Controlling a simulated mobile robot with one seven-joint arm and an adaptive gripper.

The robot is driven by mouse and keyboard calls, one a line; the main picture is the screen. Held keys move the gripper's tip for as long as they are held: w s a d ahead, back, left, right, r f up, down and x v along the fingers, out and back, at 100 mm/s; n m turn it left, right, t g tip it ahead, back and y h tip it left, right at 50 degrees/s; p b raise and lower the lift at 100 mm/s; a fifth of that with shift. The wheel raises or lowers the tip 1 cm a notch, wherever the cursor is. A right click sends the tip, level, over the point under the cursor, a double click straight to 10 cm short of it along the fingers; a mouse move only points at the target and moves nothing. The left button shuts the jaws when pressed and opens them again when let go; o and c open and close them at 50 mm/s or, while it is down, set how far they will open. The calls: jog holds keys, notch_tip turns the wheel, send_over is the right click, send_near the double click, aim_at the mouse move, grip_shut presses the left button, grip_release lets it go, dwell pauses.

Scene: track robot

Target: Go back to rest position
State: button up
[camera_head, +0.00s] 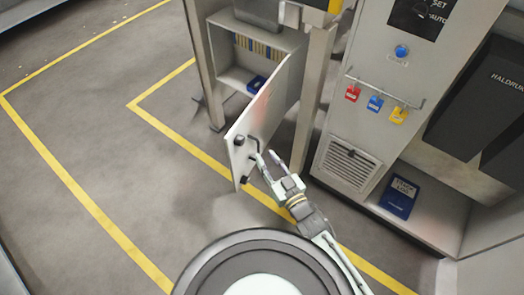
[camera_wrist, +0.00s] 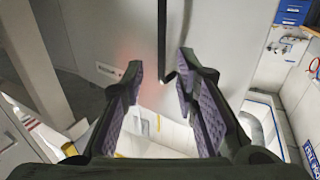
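My gripper (camera_head: 267,158) is in front of the open white cabinet door (camera_head: 268,108), near the door's black handle (camera_head: 254,143). In the wrist view, my gripper (camera_wrist: 161,65) has its two dark fingers with purple pads spread apart, with nothing held between them. The black bar handle (camera_wrist: 165,60) shows in that view between and beyond the fingertips, close to the right finger. Whether a finger touches it I cannot tell.
To the right, a grey panel (camera_head: 375,60) carries red, blue and yellow tags, with a blue binder (camera_head: 399,197) on a low shelf. Yellow-lined floor (camera_head: 90,150) on the left is clear.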

jog(key=shift+v, duration=0.85)
